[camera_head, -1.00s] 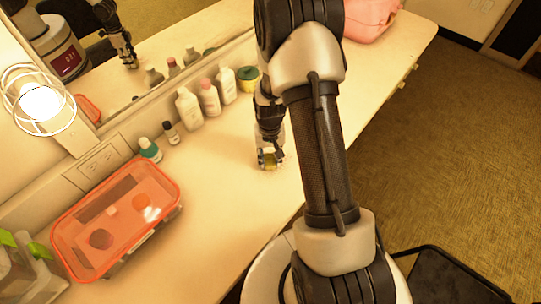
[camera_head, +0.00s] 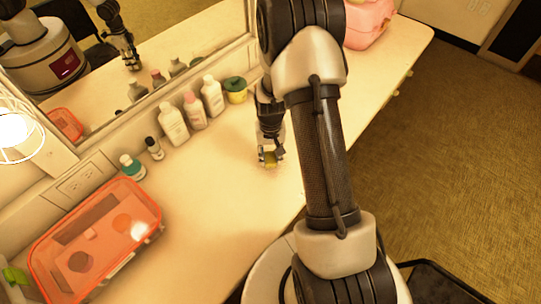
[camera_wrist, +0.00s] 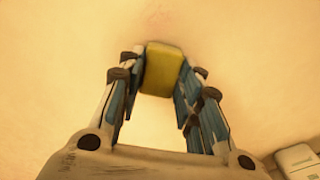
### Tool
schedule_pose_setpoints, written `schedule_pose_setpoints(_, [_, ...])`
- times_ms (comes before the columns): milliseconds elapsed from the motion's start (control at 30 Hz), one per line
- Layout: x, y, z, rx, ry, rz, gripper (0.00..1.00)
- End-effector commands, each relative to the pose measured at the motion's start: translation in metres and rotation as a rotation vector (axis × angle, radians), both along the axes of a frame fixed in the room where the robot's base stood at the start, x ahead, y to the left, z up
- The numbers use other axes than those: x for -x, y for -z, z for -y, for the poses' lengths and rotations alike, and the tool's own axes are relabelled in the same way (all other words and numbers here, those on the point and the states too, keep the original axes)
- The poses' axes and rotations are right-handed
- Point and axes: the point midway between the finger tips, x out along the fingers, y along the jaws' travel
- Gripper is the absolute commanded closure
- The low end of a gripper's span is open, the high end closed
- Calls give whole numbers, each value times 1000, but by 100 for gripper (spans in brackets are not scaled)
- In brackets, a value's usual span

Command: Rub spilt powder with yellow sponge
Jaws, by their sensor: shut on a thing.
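The yellow sponge (camera_wrist: 162,70) is held between the two fingers of my gripper (camera_wrist: 160,82) in the wrist view. In the head view my gripper (camera_head: 268,160) points down at the counter (camera_head: 222,180), with a bit of the yellow sponge (camera_head: 270,157) showing at its tips. The sponge is at or just above the counter top; I cannot tell whether it touches. Faint pinkish specks show on the pale surface beside the sponge in the wrist view; I cannot tell whether they are the powder. No clear powder patch shows in the head view.
Several bottles (camera_head: 194,111) and a green-lidded yellow jar (camera_head: 236,90) line the mirror. An orange-lidded box (camera_head: 95,240) is at lower left, a pink case (camera_head: 368,22) at the far end. The counter around my gripper is mostly clear.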

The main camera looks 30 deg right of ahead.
Motion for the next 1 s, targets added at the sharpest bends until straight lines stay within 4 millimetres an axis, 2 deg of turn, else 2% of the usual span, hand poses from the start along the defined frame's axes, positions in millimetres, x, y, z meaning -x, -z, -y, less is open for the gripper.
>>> schedule_pose_setpoints(33, [-2,-18,0,1,-1,5,87])
schedule_pose_setpoints(600, [-8,-69,-2,1,-4,2,87])
schedule_pose_setpoints(767, [-8,-78,-3,0,-5,1,87])
schedule_pose_setpoints(1000, [-9,-77,-3,0,-5,1,87])
